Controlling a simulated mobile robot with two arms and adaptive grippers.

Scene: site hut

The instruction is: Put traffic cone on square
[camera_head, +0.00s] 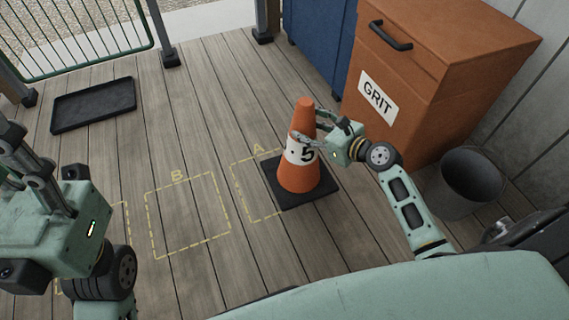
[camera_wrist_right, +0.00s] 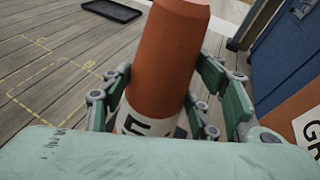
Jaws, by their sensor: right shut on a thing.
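An orange traffic cone (camera_head: 298,178) with a white band marked 5 and a black square base stands upright. Its base covers the right part of the dashed yellow square A (camera_head: 249,212); I cannot tell whether it touches the floor. My right gripper (camera_head: 305,139) is shut around the cone at its white band, from the right. In the right wrist view the cone (camera_wrist_right: 170,55) stands between both fingers. Square B (camera_head: 188,218) is empty, left of A. A further square, marked C in the wrist view (camera_wrist_right: 38,60), is partly hidden by my left arm. My left gripper (camera_head: 15,150) is at the left edge, away from the cone.
An orange grit box (camera_head: 425,110) stands behind and right of the cone, beside a blue cabinet (camera_head: 318,40). A dark bucket (camera_head: 465,185) stands at the right. A black tray (camera_head: 93,104) lies on the boards at the back left. The floor between tray and squares is clear.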

